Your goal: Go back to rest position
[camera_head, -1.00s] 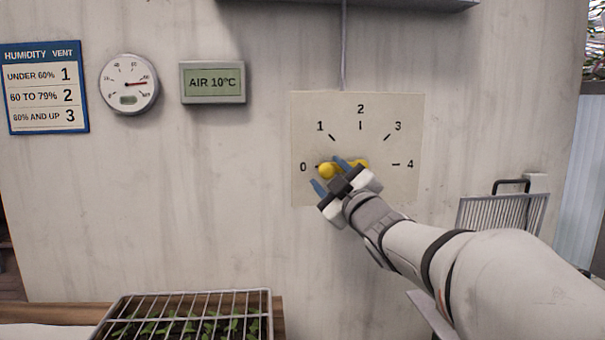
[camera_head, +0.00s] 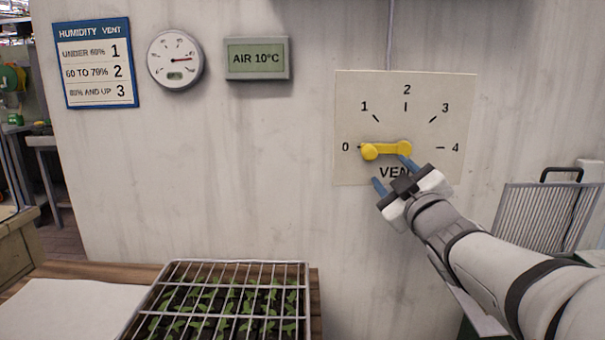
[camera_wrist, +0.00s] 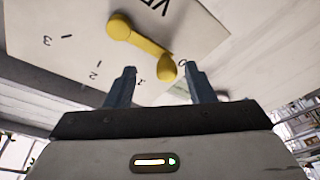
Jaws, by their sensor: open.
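My gripper (camera_head: 392,176) is open and empty, in front of the lower part of the vent panel (camera_head: 352,103). Its two blue fingers stand apart, below the yellow vent lever (camera_head: 386,150). The lever lies level, its round knob at the left end by the 0 mark. In the wrist view the lever (camera_wrist: 145,42) shows beyond the fingers, with nothing between them (camera_wrist: 160,86). I cannot tell whether a fingertip touches the panel. My arm reaches in from the lower right.
A humidity chart (camera_head: 96,62), a round gauge (camera_head: 175,60) and an air display reading 10°C (camera_head: 257,59) hang on the wall. A seedling tray under a wire grid (camera_head: 222,301) stands on the bench below. A wire rack (camera_head: 545,222) is at the right.

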